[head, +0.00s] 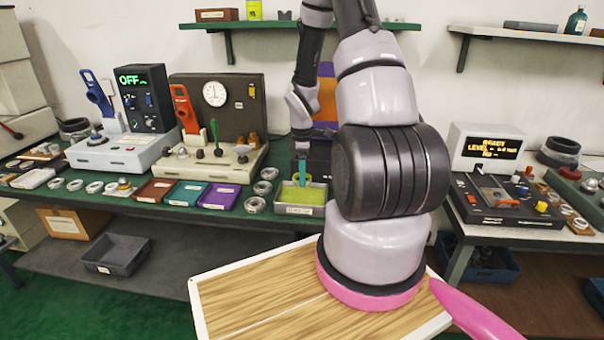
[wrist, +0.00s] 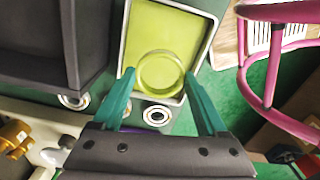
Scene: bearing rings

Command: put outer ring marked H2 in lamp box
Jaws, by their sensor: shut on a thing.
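The lamp box (head: 300,210) is a grey tray with a glowing yellow-green floor on the bench. In the wrist view its lit floor (wrist: 165,25) fills the upper middle. My gripper (head: 302,180) points down at the box, its teal fingers on either side of a ring (wrist: 160,90). In the wrist view my gripper (wrist: 160,78) is shut on this ring, which looks yellow-green in the lamp light. The ring lies over the lit floor, near one end of the box. I cannot tell whether it touches the floor. No H2 mark is readable on it.
Loose rings (head: 255,205) lie just left of the box; one (wrist: 156,116) shows just outside its wall. Purple (head: 220,196), teal and brown trays stand further left, before the gauge machine (head: 216,95). A dark housing (wrist: 30,40) stands close beside the box.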

